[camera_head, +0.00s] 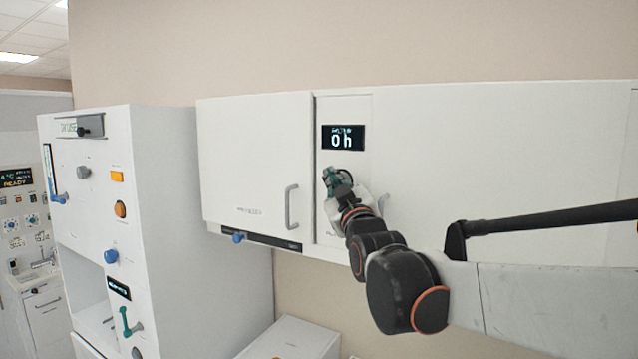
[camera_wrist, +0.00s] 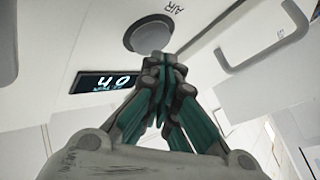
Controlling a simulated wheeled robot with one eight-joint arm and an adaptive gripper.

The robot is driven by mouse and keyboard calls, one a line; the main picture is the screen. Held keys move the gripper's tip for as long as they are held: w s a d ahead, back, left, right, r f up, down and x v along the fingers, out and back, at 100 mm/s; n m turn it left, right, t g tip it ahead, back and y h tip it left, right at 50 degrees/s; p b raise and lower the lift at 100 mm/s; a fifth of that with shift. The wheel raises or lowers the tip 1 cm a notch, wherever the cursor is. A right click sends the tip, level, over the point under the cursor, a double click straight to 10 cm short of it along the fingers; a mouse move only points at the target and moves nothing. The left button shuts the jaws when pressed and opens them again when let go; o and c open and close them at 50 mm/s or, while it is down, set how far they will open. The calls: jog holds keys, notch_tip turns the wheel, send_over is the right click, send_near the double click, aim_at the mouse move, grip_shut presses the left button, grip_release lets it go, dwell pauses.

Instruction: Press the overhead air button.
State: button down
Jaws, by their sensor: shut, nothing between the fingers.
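The air button is a round grey disc (camera_wrist: 150,34) with the word AIR beside it, on the white overhead panel in the wrist view. My gripper (camera_wrist: 163,62) is shut and empty, its green-padded fingertips just below the button and overlapping its lower edge in the picture. I cannot tell whether they touch it. In the head view my gripper (camera_head: 328,176) is at the narrow panel under the dark display (camera_head: 343,137); the button is not clearly visible there, probably behind the gripper. The display also shows in the wrist view (camera_wrist: 107,79) with lit digits.
A cabinet door with a grey handle (camera_head: 291,206) is left of the panel; a handle also shows in the wrist view (camera_wrist: 266,42). A blue knob (camera_head: 238,238) is under the door. A tall white unit (camera_head: 165,220) with several knobs stands at the left.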

jog(key=shift+w+d, duration=0.3)
jog(key=shift+w, duration=0.15)
dwell(0.6)
jog(key=shift+s+a, duration=0.1)
jog(key=shift+s, duration=0.05)
jog(key=shift+s+a, duration=0.45)
jog(key=shift+s, duration=0.2)
jog(key=s+a, duration=0.2)
jog(key=s, duration=0.1)
jog(key=s+a, duration=0.1)
jog(key=s, duration=0.1)
jog(key=shift+a+p, duration=0.15)
jog(key=shift+p, duration=0.25)
